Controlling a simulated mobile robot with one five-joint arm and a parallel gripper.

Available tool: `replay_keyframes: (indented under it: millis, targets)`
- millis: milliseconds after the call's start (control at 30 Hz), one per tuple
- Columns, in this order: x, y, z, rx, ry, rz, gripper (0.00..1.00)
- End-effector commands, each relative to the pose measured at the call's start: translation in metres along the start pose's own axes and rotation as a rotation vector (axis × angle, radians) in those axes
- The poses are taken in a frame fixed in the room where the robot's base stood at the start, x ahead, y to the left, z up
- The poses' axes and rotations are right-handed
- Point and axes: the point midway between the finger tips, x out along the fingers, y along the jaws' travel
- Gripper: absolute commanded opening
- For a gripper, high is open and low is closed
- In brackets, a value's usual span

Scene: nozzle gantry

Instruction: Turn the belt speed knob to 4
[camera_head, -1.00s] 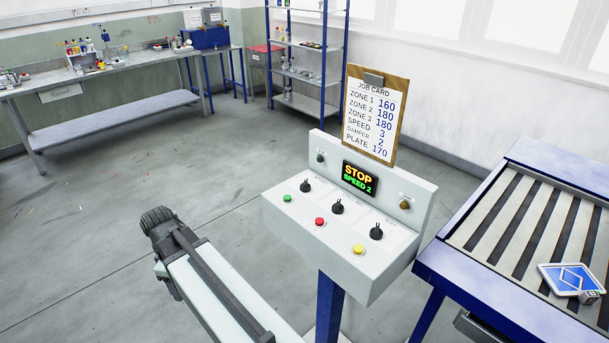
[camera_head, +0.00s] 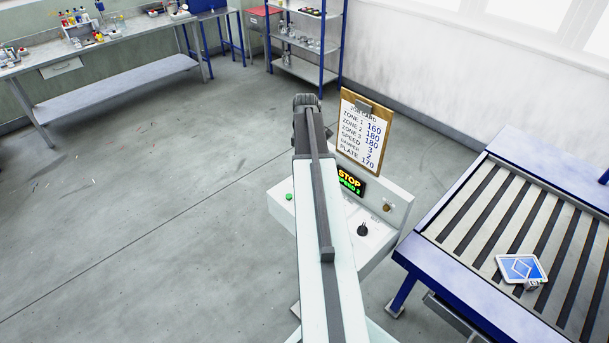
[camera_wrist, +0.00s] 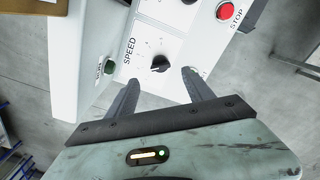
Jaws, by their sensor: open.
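The black belt speed knob (camera_wrist: 160,64) sits on the white panel beside the printed word SPEED in the wrist view. My gripper (camera_wrist: 160,77) is open, its two fingers spread to either side of the knob in the picture. I cannot tell how far the tips are from the panel, and nothing is between them but the view of the knob. In the head view my arm covers the left part of the control panel (camera_head: 392,240), hiding that knob. The panel's display (camera_head: 350,182) reads STOP, SPEED 2.
Another black knob (camera_head: 363,229) shows in the head view. A job card (camera_head: 362,135) stands behind the panel and lists speed 3. A blue-framed roller table (camera_head: 440,262) stands to the right.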

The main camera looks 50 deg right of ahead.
Motion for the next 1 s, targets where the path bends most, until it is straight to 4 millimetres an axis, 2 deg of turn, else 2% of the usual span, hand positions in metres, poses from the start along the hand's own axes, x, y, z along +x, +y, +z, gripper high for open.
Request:
replay_keyframes:
  millis: [433,567,800,1000]
  targets:
    - [0.071,-0.001,-0.001,-0.001,0.0,0.0,0.61]
    - [0.078,-0.001,-0.002,-0.002,0.0,0.0,0.61]
    - [0.075,-0.001,-0.002,-0.002,0.0,0.0,0.61]
    - [0.075,-0.001,-0.002,-0.003,0.0,0.0,0.05]
